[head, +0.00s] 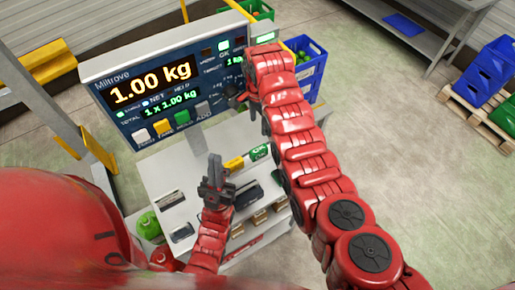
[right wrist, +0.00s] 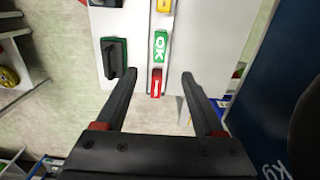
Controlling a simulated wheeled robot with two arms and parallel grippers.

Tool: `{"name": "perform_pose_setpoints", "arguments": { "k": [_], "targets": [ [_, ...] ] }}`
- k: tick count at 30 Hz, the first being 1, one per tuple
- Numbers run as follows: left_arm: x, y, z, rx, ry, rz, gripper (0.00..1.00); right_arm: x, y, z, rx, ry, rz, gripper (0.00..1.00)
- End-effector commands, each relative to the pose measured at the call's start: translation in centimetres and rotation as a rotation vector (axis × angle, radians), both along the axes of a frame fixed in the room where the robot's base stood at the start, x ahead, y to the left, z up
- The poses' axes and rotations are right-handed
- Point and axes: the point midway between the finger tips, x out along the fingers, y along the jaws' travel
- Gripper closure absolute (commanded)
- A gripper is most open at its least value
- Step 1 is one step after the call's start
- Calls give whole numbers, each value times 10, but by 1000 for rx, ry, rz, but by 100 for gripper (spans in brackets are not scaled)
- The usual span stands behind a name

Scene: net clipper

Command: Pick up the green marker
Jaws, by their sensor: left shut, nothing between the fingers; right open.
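A green block marked OK (head: 259,152), likely the green marker, lies on the white table (head: 163,178). In the right wrist view the green marker (right wrist: 160,46) sits between a yellow block (right wrist: 164,5) and a red block (right wrist: 156,83). My right gripper (head: 237,97) is open and empty. In its wrist view the fingertips (right wrist: 158,75) lie either side of the red block in the picture, with the green marker beyond them. My left gripper (head: 214,162) is shut and empty over the table, left of the green marker in the head view.
A scale display (head: 165,85) reading 1.00 kg stands at the table's back. A dark device (right wrist: 114,57) lies beside the blocks. Blue crates (head: 304,68) stand behind my right arm. Open floor lies to the right.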

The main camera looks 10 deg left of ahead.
Motion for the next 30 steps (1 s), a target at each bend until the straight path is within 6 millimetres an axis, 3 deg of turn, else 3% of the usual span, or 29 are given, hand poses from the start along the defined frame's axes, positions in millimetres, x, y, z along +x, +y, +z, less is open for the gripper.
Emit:
{"name": "perform_pose_setpoints", "arguments": {
  "k": [6, 10, 19, 27, 30],
  "targets": [
    [0, 0, -8, 0, 0, 0, 100, -1, -1, -58, -3, 4, 1, 30],
    [0, 0, -20, 0, 0, 0, 100, -1, 0, -85, -1, 1, 1, 30],
    [0, 0, -30, 0, 0, 0, 100, 0, 0, -104, 1, -3, 2, 30],
    [0, 0, -60, 0, 0, 0, 100, -1, 0, -148, 3, -3, 2, 30],
    [0, 0, -62, 0, 0, 0, 100, -1, 0, -152, 3, -3, 1, 30]
  ]
}}
